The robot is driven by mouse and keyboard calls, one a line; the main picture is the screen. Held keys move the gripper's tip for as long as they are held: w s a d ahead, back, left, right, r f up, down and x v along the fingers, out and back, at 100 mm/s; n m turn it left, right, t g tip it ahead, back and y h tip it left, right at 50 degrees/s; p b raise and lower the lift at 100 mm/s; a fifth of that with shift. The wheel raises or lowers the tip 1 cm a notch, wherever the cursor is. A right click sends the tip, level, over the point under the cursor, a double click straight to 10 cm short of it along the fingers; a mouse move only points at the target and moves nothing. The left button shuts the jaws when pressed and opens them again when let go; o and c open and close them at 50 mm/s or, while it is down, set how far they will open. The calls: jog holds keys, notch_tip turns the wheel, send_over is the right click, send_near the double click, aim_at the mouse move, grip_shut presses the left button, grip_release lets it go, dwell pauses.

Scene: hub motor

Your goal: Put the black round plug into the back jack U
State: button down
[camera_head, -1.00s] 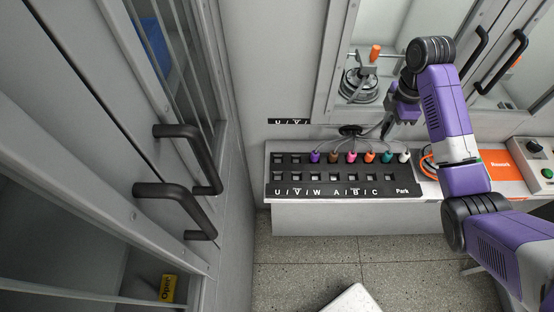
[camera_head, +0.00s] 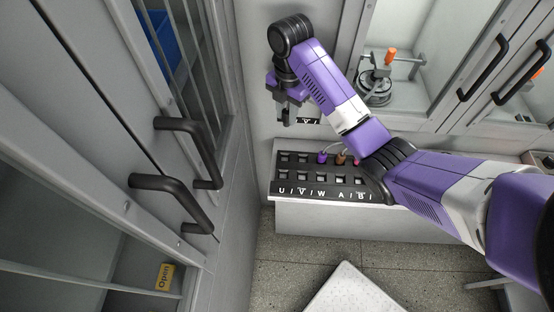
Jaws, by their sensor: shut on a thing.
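The jack panel (camera_head: 277,188) is a dark board with two rows of square jacks and white letters U, V, W, A, B along its front edge. The back jack U (camera_head: 284,157) is at the far left of the back row and looks empty. My gripper (camera_head: 287,121) is above and behind the panel's left end, by the wall, pointing down. It is shut on a small dark thing that seems to be the black round plug; the plug blends with the dark fingers and its shape cannot be told. My arm hides the panel's right part.
A purple plug (camera_head: 322,157), a brown plug (camera_head: 341,158) and a partly hidden pink plug (camera_head: 357,163) stand in the back row, with cables behind. Cabinet doors with a black handle (camera_head: 190,145) are at left. A white-topped stool (camera_head: 352,290) stands in front.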

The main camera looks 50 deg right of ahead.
jog(key=shift+a+f, duration=0.15)
jog(key=shift+f, duration=0.1)
notch_tip(320, 180, down, 15)
jog(key=b, duration=0.4)
jog(key=shift+f, duration=2.3)
jog(key=c, duration=1.1)
grip_release()
jog(key=shift+f, duration=0.1)
